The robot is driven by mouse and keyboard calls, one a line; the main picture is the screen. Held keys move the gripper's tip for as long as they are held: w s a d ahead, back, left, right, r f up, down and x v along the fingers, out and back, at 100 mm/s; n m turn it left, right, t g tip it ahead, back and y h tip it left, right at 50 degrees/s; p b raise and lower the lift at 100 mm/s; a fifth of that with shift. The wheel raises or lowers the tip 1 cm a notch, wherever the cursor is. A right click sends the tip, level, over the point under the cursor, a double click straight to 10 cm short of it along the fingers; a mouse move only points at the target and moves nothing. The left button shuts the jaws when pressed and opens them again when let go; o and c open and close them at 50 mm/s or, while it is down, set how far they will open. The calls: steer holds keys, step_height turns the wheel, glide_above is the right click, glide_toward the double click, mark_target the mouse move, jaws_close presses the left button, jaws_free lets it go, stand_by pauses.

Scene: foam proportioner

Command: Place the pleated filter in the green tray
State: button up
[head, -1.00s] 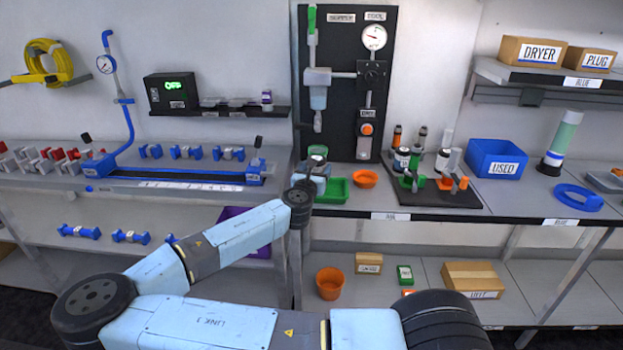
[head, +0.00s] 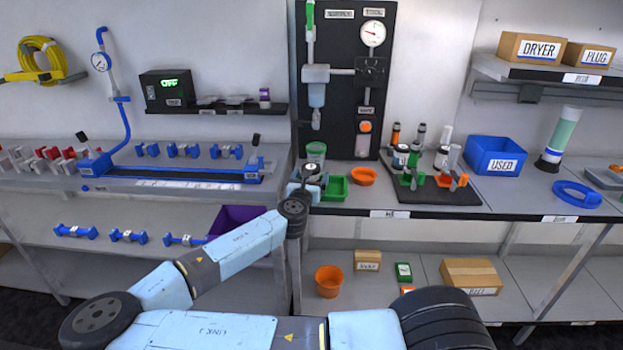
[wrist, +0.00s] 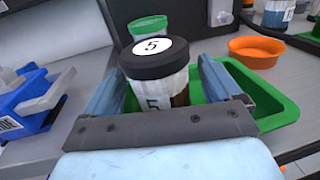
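The pleated filter (wrist: 160,82) appears to be the black-capped cylinder marked 5, with a pale and brown body. It stands upright between the two blue fingers of my gripper (wrist: 165,95), which look closed around its sides. In the head view its dark cap (head: 312,169) shows at my gripper, by the left end of the green tray (head: 335,193). In the wrist view the tray (wrist: 276,104) lies behind and to the right of the filter. The filter's lower end is hidden by my gripper, so I cannot tell whether it touches the tray.
A clear container with a green rim (head: 316,151) stands just behind the filter. An orange bowl (head: 364,176) sits right of the tray, then a black board (head: 450,196) with several fittings. A blue fixture (wrist: 30,100) is close on the left.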

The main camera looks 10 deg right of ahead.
steer(key=shift+r, duration=0.15)
steer(key=v, duration=1.2)
